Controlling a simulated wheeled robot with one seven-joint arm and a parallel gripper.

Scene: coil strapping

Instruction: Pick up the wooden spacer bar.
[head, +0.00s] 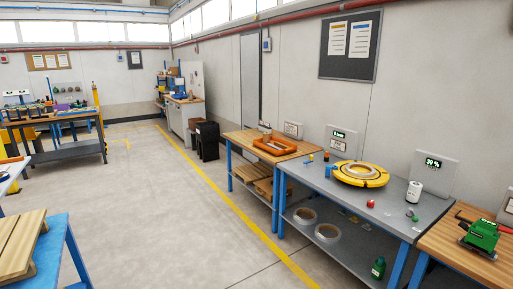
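I cannot make out a thing that is clearly the wooden spacer bar. Light wooden slats (22,240) lie side by side on a blue bench (54,243) at the lower left, cut by the picture's edge. More wooden pieces (264,187) lie on the lower shelf of the wooden-topped bench (243,142) in the middle. An orange tray (274,146) stands on that bench's top, and what it holds is too small to tell. My gripper is not in view.
A yellow ring-shaped stand (359,173) with a coil sits on the grey bench (322,180), among small items. Two coils (327,233) lie on its lower shelf. A green tool (481,236) stands at the right. The floor (160,200) between the benches is clear.

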